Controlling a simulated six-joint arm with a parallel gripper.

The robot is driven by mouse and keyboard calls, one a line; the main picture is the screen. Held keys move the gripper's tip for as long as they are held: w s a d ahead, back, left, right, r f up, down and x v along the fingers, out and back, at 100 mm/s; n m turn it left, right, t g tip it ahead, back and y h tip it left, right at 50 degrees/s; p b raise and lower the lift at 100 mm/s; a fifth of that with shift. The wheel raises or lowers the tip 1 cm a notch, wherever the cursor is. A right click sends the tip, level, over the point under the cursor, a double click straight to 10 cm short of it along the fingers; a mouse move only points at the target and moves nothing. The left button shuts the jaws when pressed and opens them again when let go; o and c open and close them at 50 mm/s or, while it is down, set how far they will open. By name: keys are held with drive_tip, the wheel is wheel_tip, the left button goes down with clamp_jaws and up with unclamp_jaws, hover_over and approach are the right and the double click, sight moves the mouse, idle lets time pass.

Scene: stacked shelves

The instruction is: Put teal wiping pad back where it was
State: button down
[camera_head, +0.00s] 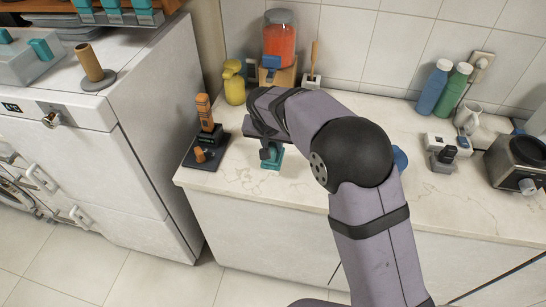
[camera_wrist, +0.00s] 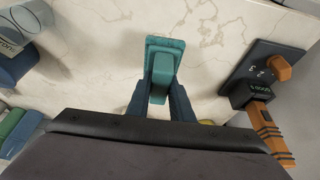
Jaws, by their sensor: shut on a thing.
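The teal wiping pad (camera_wrist: 178,43) has a flat base and a raised handle (camera_wrist: 161,72). My gripper (camera_wrist: 161,97) is shut on the handle, one finger on each side. In the head view the pad (camera_head: 271,161) is at or just above the counter's left part, near the front edge. My gripper (camera_head: 268,146) is above it and partly hidden by my arm. I cannot tell whether the pad touches the counter.
A black base with an orange knob and orange-handled tool (camera_head: 204,112) stands left of the pad. A yellow bottle (camera_head: 234,84) and a red-filled jar (camera_head: 279,42) stand behind. Bare marble counter (camera_head: 230,178) lies around the pad. Teal blocks (camera_head: 41,49) sit on the left white unit.

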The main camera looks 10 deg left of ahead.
sight(273, 158)
drive_tip(key=shift+f+p, duration=0.8)
drive_tip(key=shift+f, duration=1.95)
drive_tip(key=shift+f+b, duration=0.25)
drive_tip(key=shift+b, duration=0.05)
drive_tip(key=c, duration=1.6)
unclamp_jaws()
drive_tip(key=shift+r, duration=0.1)
drive_tip(key=shift+o, duration=0.2)
